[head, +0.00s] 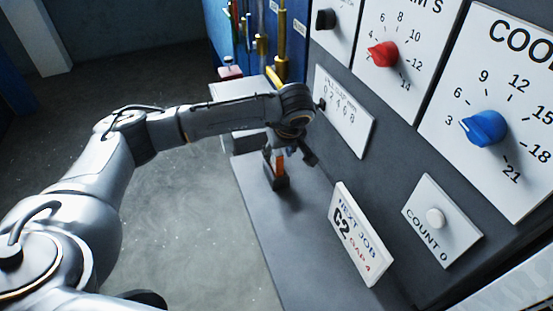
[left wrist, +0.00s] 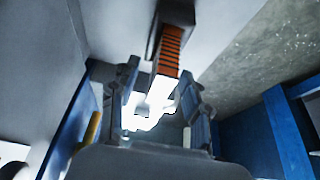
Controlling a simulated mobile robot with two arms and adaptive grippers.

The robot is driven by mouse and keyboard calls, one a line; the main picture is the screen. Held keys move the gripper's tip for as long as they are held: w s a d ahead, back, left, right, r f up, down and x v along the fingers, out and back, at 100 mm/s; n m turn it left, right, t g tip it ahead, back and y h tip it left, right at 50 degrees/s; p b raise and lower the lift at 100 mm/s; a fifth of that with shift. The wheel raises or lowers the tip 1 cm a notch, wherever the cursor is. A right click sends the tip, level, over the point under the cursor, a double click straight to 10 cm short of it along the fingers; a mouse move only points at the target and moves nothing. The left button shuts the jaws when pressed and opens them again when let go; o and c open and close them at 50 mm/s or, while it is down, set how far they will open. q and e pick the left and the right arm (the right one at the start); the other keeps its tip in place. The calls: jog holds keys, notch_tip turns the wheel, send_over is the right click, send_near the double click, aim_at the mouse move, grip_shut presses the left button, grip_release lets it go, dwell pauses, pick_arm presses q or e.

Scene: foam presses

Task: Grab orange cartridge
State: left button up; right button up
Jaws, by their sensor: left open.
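The orange cartridge (head: 280,165) stands in a dark holder (head: 274,181) on the grey ledge in the head view. My left gripper (head: 290,155) is open, pointing down right over it and partly hiding it. In the left wrist view the ridged orange cartridge (left wrist: 169,52) shows at upper centre, coming out of the dark holder (left wrist: 178,13). Its near end looks bright white and lies by the gap between the open fingers of the left gripper (left wrist: 160,100). I cannot tell whether a finger touches it. My right gripper is not in view.
A "NEXT JOB C2 GAP 4" card (head: 358,234) stands on the ledge. Brass rods (head: 282,40) rise behind the gripper.

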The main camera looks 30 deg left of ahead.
pick_arm(q)
jog(key=shift+w+a+f+p, duration=0.15)
jog(key=shift+a+f+p, duration=0.35)
jog(key=shift+f, duration=0.45)
jog(key=shift+w+a+f, duration=0.2)
jog(key=shift+f, duration=0.25)
grip_shut()
jog(key=shift+r, duration=0.1)
